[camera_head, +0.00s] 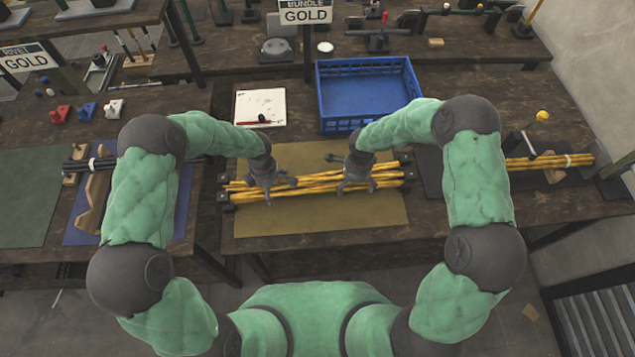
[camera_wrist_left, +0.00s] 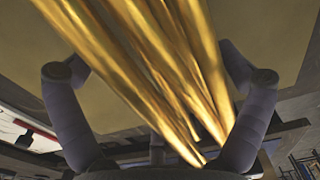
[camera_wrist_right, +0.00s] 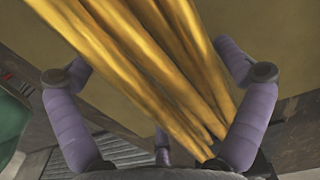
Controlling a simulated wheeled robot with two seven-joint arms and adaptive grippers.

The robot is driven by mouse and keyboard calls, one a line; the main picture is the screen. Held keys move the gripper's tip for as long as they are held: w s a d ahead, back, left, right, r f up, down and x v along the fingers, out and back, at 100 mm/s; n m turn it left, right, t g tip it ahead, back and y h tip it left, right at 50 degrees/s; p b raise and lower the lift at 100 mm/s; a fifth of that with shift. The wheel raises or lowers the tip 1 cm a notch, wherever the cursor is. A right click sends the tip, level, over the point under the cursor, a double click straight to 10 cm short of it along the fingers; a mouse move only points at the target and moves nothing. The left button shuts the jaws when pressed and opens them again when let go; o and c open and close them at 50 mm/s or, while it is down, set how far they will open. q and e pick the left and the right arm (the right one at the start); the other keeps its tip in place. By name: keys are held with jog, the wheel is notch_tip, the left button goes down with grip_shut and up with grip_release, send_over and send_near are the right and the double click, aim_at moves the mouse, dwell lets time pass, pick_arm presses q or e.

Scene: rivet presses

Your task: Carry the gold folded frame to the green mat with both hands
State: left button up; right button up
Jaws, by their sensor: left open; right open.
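A long bundle of gold rods (camera_head: 315,187) lies left to right across the olive-gold mat (camera_head: 325,220), its ends at dark holders. I see no clear folded frame there. My left gripper (camera_head: 272,187) is open over the bundle's left part; in the left wrist view the rods (camera_wrist_left: 165,70) pass between its spread fingers. My right gripper (camera_head: 357,182) is open over the right part; in the right wrist view the rods (camera_wrist_right: 165,70) run between its fingers. The green mat (camera_head: 30,195) lies bare at the far left. A bent tan-gold piece (camera_head: 93,205) lies on the blue mat.
A blue crate (camera_head: 367,95) and a white sheet (camera_head: 260,107) stand behind the bundle. Dark rods (camera_head: 80,164) lie at the left, partly behind my left arm. More yellow rods (camera_head: 550,161) lie on the right. Signs reading GOLD (camera_head: 305,14) stand at the back.

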pick_arm(q)
jog(key=c, duration=1.4)
pick_arm(e)
jog(key=c, duration=1.4)
jog(key=shift+c, duration=0.2)
pick_arm(q)
jog(key=shift+w+r, duration=0.1)
jog(key=shift+r, duration=0.15)
pick_arm(e)
jog(key=shift+w+r, duration=0.1)
jog(key=shift+r, duration=0.15)
